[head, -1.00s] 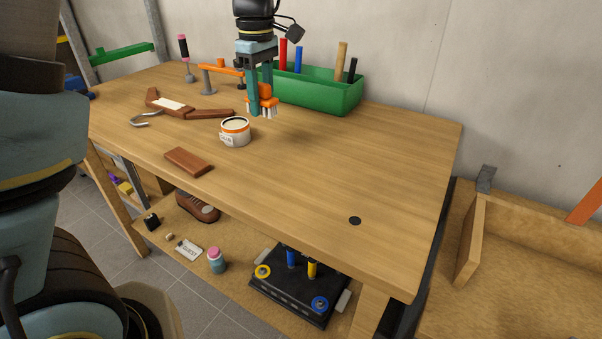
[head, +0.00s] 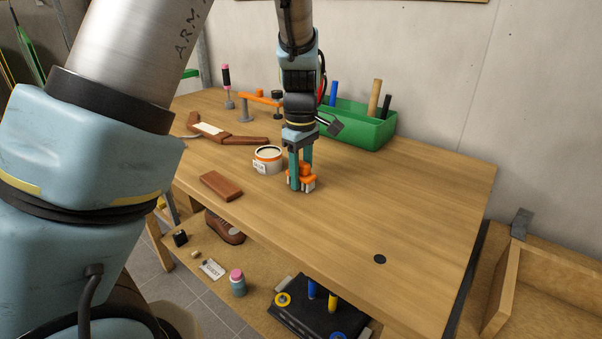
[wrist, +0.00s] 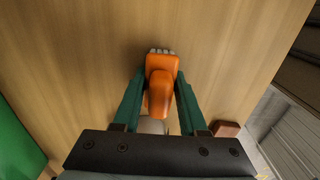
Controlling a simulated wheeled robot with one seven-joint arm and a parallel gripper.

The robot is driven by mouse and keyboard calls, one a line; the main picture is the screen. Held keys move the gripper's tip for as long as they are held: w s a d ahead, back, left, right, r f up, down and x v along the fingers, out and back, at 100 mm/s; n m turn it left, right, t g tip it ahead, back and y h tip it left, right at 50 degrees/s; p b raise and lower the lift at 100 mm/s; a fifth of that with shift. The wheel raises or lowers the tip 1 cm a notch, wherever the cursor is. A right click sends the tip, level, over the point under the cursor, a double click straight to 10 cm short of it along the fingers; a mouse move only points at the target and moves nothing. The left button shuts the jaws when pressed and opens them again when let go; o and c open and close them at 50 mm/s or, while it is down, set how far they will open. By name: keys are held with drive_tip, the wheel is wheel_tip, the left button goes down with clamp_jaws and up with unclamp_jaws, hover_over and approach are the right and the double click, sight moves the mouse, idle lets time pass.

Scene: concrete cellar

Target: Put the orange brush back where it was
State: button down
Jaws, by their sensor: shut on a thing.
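The orange brush (head: 306,171) has an orange body and pale bristles pointing down. My gripper (head: 301,178) is shut on it. In the head view the brush is upright at the tabletop, to the right of the white and orange tin; I cannot tell whether the bristles touch the wood. In the wrist view the brush (wrist: 160,85) sits between the two green fingers (wrist: 159,98), with bristle ends showing at its far edge.
The labelled tin (head: 267,160) stands close left of the gripper. A brown block (head: 221,186) lies near the front edge. A green bin (head: 362,128) with upright tools stands behind. The right side is otherwise clear.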

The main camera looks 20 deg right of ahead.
sight(301, 161)
drive_tip(key=shift+c, duration=2.2)
unclamp_jaws()
drive_tip(key=shift+f, duration=0.15)
wheel_tip(301, 161, up, 12)
drive_tip(key=shift+r+b, duration=0.2)
drive_tip(key=shift+b, duration=0.3)
drive_tip(key=a+f+m, duration=0.1)
drive_tip(key=a, duration=0.4)
drive_tip(key=w+a+f+m, duration=0.1)
drive_tip(key=a+f, duration=0.1)
drive_tip(key=a, duration=0.4)
drive_tip(key=w+a+f, duration=0.1)
drive_tip(key=a+f, duration=0.1)
drive_tip(key=a, duration=0.4)
drive_tip(key=shift+w+a+f+m, duration=0.1)
drive_tip(key=shift+a+f+m, duration=0.05)
drive_tip(key=shift+m, duration=0.25)
drive_tip(key=s+a+f+m, duration=0.2)
drive_tip(key=s+a, duration=0.1)
drive_tip(key=a, duration=0.3)
drive_tip(key=s+a+f+m+t, duration=0.1)
drive_tip(key=s+a+f+m, duration=0.1)
drive_tip(key=a, duration=0.5)
drive_tip(key=shift+s+t, duration=0.3)
drive_tip(key=shift+s, duration=0.2)
